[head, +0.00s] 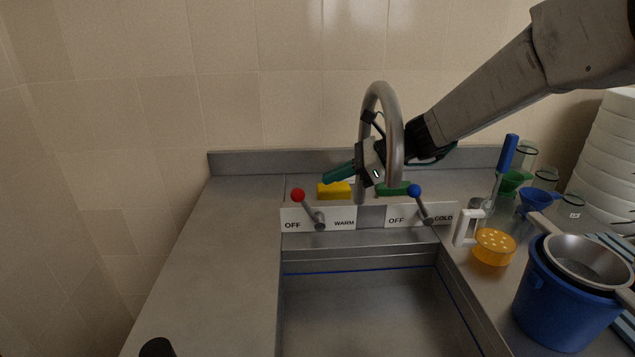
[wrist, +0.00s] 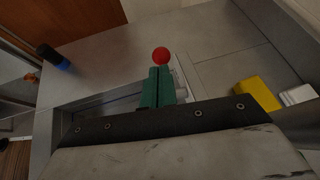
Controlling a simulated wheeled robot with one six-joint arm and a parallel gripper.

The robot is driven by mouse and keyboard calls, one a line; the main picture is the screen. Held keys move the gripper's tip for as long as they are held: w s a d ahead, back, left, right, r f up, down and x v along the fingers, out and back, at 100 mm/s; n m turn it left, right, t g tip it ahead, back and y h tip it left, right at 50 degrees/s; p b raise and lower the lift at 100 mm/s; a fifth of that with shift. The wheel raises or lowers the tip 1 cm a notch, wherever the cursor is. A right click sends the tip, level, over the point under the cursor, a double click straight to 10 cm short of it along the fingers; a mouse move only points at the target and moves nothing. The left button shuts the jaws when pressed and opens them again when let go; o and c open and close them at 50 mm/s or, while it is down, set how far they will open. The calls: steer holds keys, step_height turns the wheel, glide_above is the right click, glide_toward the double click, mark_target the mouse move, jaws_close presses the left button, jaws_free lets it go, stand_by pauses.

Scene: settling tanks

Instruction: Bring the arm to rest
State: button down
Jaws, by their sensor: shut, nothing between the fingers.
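My gripper (head: 338,174) has green fingers, shut with nothing between them, and points left above the back of the sink. The fingers also show in the wrist view (wrist: 157,86), close together. My arm comes in from the upper right, and its wrist is behind the grey arched tap (head: 381,92), which hides part of it. Whether they touch, I cannot tell. The red-knobbed lever (head: 298,195) stands just below and left of the fingers in the head view. Its red ball shows beyond the fingertips in the wrist view (wrist: 161,56).
A blue-knobbed lever (head: 414,190) stands right of the tap. A yellow sponge (head: 334,191) lies behind the red lever. The left counter is mostly clear.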

steer(key=s+d+n+h, duration=0.6)
steer(key=s+d+n, duration=0.2)
steer(key=s+d, duration=0.6)
steer(key=s+d+n+h, duration=0.6)
steer(key=s+d+n, duration=0.3)
steer(key=s+d, duration=0.6)
steer(key=s, duration=0.5)
steer(key=shift+s+r+t, duration=0.2)
steer(key=shift+s+t, duration=0.1)
steer(key=shift+s, duration=0.1)
